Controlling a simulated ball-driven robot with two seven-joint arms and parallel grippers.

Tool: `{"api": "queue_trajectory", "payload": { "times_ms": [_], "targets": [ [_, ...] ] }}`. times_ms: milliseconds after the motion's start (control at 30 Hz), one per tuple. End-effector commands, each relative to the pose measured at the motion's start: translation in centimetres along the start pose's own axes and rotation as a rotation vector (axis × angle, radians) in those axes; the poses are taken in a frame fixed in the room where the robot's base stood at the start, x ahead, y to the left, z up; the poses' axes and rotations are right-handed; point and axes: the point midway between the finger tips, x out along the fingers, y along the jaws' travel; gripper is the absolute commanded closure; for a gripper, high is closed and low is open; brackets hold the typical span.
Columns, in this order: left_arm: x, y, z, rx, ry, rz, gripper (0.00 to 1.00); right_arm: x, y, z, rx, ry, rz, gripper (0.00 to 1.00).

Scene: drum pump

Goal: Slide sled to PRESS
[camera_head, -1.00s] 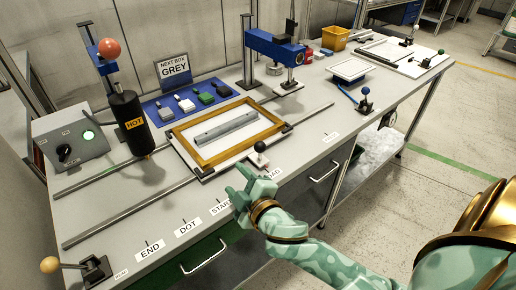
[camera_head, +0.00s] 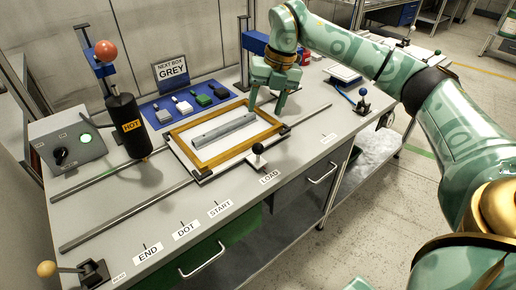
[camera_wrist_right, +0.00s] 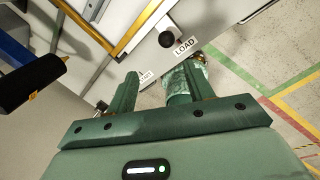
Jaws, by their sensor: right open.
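The sled is a white board with a golden frame (camera_head: 240,151) on two grey rails, holding a long grey bar (camera_head: 224,129). Its black ball knob (camera_head: 258,149) on the front edge is beside the LOAD label (camera_head: 269,177). My right gripper (camera_head: 265,110) is open and points down at the sled's back right corner, apart from the knob. In the right wrist view the knob (camera_wrist_right: 165,39) shows beyond the fingers, with nothing between them at the tips that I can tell is held. The PRESS label cannot be read. My left gripper is not in view.
A black HOT cylinder (camera_head: 131,126) stands over the left of the rails. A blue mat with several small blocks (camera_head: 203,99) lies behind the sled. A small lever (camera_head: 363,103) stands at right.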

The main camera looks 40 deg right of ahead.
Motion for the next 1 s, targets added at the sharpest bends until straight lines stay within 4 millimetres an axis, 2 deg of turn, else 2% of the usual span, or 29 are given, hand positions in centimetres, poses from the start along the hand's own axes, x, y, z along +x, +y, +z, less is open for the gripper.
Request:
{"api": "queue_trajectory", "payload": {
  "times_ms": [67, 167, 267, 500, 700, 800, 1000],
  "targets": [
    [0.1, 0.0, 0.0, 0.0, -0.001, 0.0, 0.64, -0.6, -0.9, 0.3, 0.041, -0.003, -0.029, 0.48],
    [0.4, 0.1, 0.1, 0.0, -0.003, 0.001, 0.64, 0.2, -1.3, 0.3, 0.052, -0.001, -0.039, 0.48],
    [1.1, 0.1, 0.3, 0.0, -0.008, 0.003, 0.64, 2.1, -1.3, 0.3, 0.05, 0.002, -0.038, 0.48],
    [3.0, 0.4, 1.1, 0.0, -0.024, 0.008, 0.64, 8.5, -1.5, 0.2, 0.048, 0.005, -0.037, 0.48],
    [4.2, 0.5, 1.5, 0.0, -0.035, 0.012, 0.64, 12.8, -1.5, 0.2, 0.047, 0.003, -0.035, 0.48],
    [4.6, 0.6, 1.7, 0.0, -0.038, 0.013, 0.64, 14.2, -1.6, 0.2, 0.047, 0.001, -0.034, 0.48],
    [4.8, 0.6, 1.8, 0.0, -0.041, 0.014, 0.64, 15.4, -1.5, 0.3, 0.046, -0.002, -0.033, 0.48]
  ]
}}
